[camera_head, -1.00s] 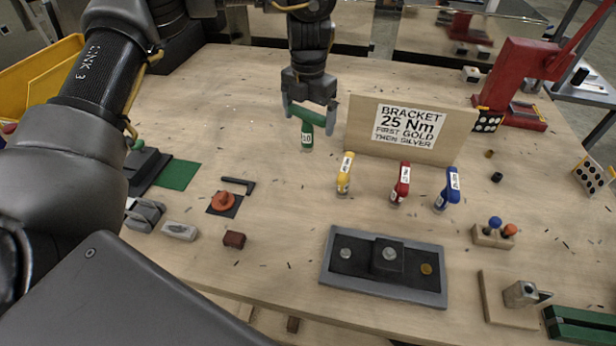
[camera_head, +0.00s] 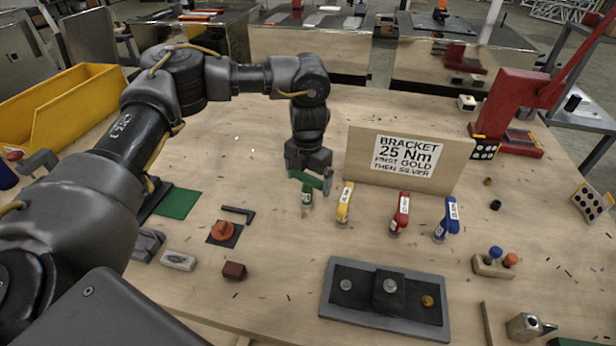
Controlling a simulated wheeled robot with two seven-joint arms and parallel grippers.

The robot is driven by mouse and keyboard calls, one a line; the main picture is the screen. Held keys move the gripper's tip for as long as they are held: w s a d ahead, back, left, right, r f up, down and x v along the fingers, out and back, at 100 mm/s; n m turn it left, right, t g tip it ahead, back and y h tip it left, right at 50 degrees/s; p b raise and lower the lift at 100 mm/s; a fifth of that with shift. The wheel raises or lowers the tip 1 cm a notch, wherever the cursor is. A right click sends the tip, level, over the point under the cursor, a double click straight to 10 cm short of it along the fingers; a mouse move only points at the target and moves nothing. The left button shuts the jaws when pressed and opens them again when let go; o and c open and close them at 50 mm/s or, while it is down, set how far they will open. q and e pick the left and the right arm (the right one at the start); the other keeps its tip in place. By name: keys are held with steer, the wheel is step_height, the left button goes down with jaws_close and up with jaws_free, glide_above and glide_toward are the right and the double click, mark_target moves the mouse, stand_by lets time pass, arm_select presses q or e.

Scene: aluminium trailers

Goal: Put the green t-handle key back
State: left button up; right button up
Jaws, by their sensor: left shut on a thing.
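The green t-handle key (camera_head: 307,194) is in my left gripper (camera_head: 310,182), which is shut on its handle. The key hangs roughly upright, just left of the yellow t-handle key (camera_head: 344,203). The gripper hides part of its handle, and I cannot tell whether its lower end touches the table. The red key (camera_head: 400,214) and the blue key (camera_head: 448,218) stand farther right, making a row with the yellow one. My right gripper is not in view.
A sign board (camera_head: 365,163) reading "BRACKET 25 Nm" stands behind the keys. A grey tray (camera_head: 330,286) with bolts lies in front. An orange knob (camera_head: 223,230), a black hex key (camera_head: 237,212) and a green mat (camera_head: 177,203) lie left. A red press (camera_head: 510,85) stands back right.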

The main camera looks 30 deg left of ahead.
arm_select(q)
steer(key=shift+d, duration=0.1)
steer(key=o, duration=1)
steer(key=shift+f, duration=0.1)
steer(key=shift+o, duration=0.2)
step_height(320, 180, up, 12)
steer(key=b, duration=0.1)
steer(key=shift+r, duration=0.2)
